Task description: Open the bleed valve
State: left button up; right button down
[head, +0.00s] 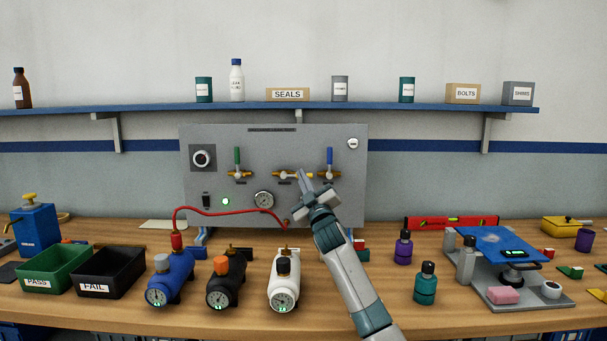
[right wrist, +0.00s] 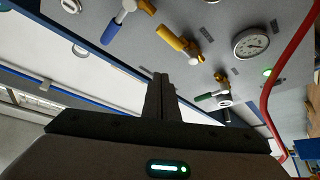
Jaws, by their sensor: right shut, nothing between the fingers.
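The grey test panel (head: 220,140) carries three valves. The left valve has an upright green handle (head: 237,156). The middle one has a yellow handle (head: 288,175) lying sideways. The right one has an upright blue handle (head: 330,156). I cannot read which is marked as the bleed valve. My right gripper (head: 304,180) is shut and empty in front of the panel, between the middle and right valves. In the right wrist view its fingers (right wrist: 160,84) appear below the yellow handle (right wrist: 172,38), with the blue handle (right wrist: 111,30) to the left. Contact cannot be told. My left gripper is out of view.
A red hose (head: 225,211) runs from the blue cylinder (head: 172,280) to the panel. PASS (head: 60,262) and FAIL bins (head: 110,262) are left; a blue-topped stand (head: 490,240) is right.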

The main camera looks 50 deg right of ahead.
jog(key=shift+s+a+f+b, duration=0.15)
jog(key=shift+s+a+f, duration=0.3)
jog(key=shift+s+a, duration=0.15)
jog(key=shift+s+a+f+b, duration=0.15)
jog(key=shift+s+a+f, duration=0.3)
jog(key=shift+a, duration=0.2)
jog(key=shift+s+f, duration=0.1)
